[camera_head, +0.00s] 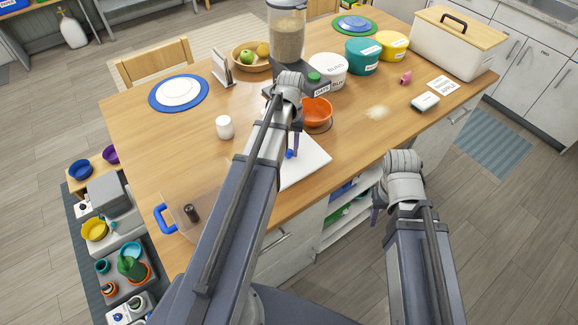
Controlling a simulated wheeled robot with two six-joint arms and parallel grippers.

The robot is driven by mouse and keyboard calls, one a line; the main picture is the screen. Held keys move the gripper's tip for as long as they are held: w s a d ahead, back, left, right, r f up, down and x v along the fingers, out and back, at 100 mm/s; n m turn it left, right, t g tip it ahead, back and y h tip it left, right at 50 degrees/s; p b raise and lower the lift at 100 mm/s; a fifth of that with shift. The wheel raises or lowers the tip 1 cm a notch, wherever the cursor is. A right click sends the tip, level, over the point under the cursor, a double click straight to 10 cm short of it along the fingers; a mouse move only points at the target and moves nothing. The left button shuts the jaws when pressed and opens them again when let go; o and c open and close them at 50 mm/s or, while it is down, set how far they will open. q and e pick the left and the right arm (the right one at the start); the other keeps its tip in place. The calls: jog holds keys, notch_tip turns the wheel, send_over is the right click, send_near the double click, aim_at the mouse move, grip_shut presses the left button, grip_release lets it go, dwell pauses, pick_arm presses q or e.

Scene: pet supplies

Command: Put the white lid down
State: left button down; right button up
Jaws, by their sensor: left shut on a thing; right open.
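The white lid (312,160) is a flat, pale, square-looking panel at the table's front edge, with a small blue knob (290,154) on it. My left gripper (292,150) comes down over the lid and is shut at the blue knob. My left arm hides the lid's left part. I cannot tell whether the lid touches the table or hangs just above it. My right gripper (375,214) is open and empty, low in front of the table; its fingers are partly hidden by its own wrist.
An orange bowl (318,113) stands just behind the lid. A clear bin with a blue handle (162,218) is at the left front corner. A white cup (224,127), a blue-rimmed plate (178,93) and labelled tubs (362,55) stand further back. The tabletop (160,150) is clear left of the cup.

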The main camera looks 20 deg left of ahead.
aim_at(289, 160)
pick_arm(q)
notch_tip(289, 160, down, 2)
jog(key=shift+f+b, duration=0.1)
jog(key=shift+b, duration=0.35)
pick_arm(e)
notch_tip(289, 160, down, 2)
jog(key=shift+f, duration=0.1)
pick_arm(q)
notch_tip(289, 160, down, 4)
jog(key=b, duration=0.3)
jog(key=shift+r+b, duration=0.2)
jog(key=shift+b, duration=0.15)
pick_arm(e)
notch_tip(289, 160, down, 4)
jog(key=shift+r, duration=0.2)
pick_arm(q)
jog(key=shift+f, duration=0.1)
jog(key=c, duration=0.5)
grip_release()
pick_arm(e)
jog(key=shift+f, duration=0.1)
